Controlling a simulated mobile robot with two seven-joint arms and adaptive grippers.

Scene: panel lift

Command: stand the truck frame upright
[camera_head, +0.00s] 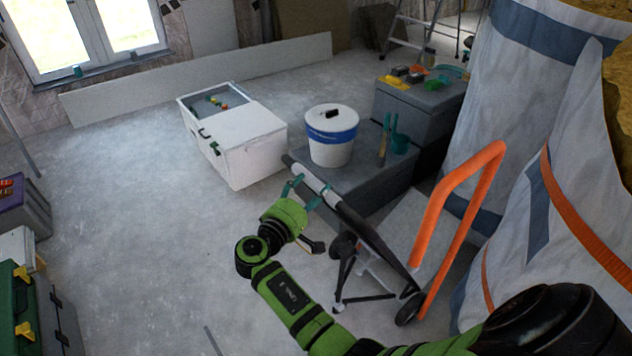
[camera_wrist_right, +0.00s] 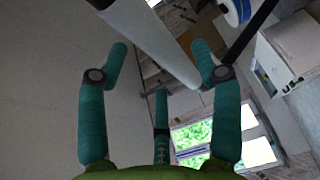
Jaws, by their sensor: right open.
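The truck frame (camera_head: 375,243) leans at a slant beside the grey boxes, with a long dark bar, black wheels and an orange loop (camera_head: 431,233) on its right side. A pale sleeve (camera_head: 316,181) covers part of the bar near its upper left end. My right gripper (camera_head: 303,191) is open at this sleeve, its teal fingers close to the sleeve's lower side. In the right wrist view the pale sleeve (camera_wrist_right: 152,40) runs between the spread fingertips of my right gripper (camera_wrist_right: 160,62); I cannot tell whether they touch it. My left gripper is not in view.
A white bucket with a blue band (camera_head: 332,135) stands on a grey box (camera_head: 366,185) just behind the bar. A white crate (camera_head: 240,145) is to its left. Large white bags (camera_head: 548,205) crowd the right.

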